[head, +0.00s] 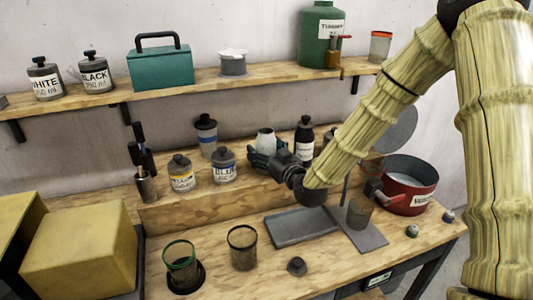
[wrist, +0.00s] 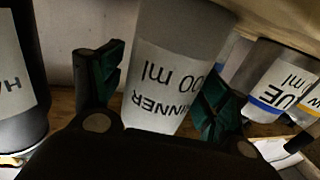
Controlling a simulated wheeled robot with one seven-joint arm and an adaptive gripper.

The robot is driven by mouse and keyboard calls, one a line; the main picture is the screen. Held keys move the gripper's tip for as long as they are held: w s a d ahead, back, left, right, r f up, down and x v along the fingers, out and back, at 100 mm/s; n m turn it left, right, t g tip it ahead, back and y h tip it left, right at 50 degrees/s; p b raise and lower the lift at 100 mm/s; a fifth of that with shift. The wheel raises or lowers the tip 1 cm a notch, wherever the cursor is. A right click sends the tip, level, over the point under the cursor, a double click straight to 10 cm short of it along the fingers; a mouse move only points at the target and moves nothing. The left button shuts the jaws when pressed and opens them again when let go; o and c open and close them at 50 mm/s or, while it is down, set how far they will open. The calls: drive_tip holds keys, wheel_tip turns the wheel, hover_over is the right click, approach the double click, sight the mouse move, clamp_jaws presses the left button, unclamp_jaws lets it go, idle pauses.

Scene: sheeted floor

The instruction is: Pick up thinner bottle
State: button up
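The thinner bottle (wrist: 168,82), grey-white with a label reading "THINNER" and "00 ml", shows upside down in the wrist view. In the head view its pale upper part (head: 265,137) stands on the raised wooden step, with my gripper in front of its lower part. My gripper (head: 262,160) is open around it; in the wrist view, a green-padded finger (wrist: 101,72) is on its left and another (wrist: 216,104) on its right. A narrow gap shows at the left finger; contact at the right is unclear.
A dark bottle (head: 304,140) stands close to the right of my gripper, and the blue paint jar (head: 223,167) close to the left. A grey tray (head: 300,227) and a red pot (head: 408,185) are on the bench. The shelf (head: 215,83) runs above.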

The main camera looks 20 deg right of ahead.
drive_tip(key=c, duration=1.1)
drive_tip(key=shift+r, duration=0.1)
wheel_tip(320, 180, up, 3)
drive_tip(key=shift+r+p, duration=0.15)
drive_tip(key=shift+p, duration=0.75)
drive_tip(key=shift+s+d+r, duration=0.1)
drive_tip(key=shift+s+r, duration=0.05)
drive_tip(key=shift+s, duration=0.2)
drive_tip(key=p, duration=0.5)
approach(272, 144)
drive_tip(key=shift+s+r, duration=0.3)
drive_tip(key=shift+s, duration=0.3)
drive_tip(key=shift+s+r, duration=0.35)
drive_tip(key=shift+s, duration=0.25)
